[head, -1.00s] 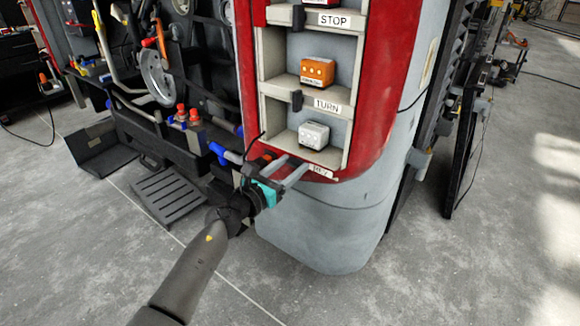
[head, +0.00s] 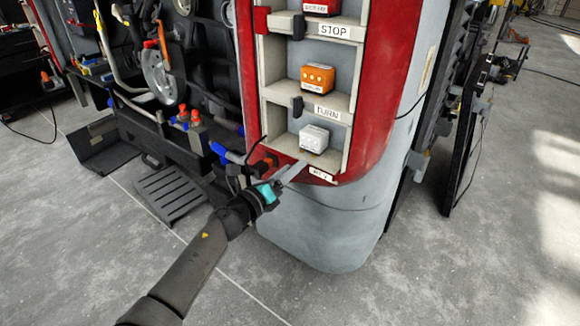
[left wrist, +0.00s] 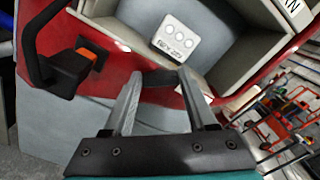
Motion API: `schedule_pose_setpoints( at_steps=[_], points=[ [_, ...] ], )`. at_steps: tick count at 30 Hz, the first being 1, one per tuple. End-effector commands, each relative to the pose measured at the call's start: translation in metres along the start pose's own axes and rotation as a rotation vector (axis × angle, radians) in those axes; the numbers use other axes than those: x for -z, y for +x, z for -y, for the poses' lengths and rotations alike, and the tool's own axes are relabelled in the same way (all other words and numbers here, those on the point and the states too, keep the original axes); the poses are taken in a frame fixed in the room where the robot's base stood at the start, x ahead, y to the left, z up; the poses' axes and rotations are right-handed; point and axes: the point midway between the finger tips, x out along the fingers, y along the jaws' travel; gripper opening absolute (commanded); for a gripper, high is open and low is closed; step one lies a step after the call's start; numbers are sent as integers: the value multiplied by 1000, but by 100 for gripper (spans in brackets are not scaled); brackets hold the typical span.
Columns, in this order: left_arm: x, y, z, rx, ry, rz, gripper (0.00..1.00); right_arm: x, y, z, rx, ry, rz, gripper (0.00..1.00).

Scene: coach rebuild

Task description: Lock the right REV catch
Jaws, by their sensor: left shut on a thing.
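The white REV lamp block (head: 314,139) sits in the lowest bay of the red column; it also shows in the left wrist view (left wrist: 173,37). A small white label (head: 321,174) is on the red edge below that bay. My left gripper (head: 300,166) reaches up to the bay's lower lip. In the left wrist view its fingers (left wrist: 160,80) close on a small dark catch (left wrist: 158,77) at the lip, just below the lamp block. The fingers mostly hide the catch in the head view. I cannot tell whether it is locked. My right gripper is out of view.
A black handle with an orange part (left wrist: 75,68) is on the red panel left of the gripper. The orange TURN lamp (head: 317,77) sits in the bay above. A black slatted step (head: 170,192) is at left.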

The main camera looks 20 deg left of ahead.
Motion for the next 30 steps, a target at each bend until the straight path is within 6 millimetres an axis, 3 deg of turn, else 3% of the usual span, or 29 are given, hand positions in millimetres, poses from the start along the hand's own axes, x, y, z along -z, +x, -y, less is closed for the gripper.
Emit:
schedule_pose_setpoints(
  at_steps=[19,30],
  points=[
    [1,0,-3,-2,-603,-2,2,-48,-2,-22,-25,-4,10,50],
    [2,0,-4,-2,-834,-1,2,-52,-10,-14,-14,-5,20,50]
  ],
)
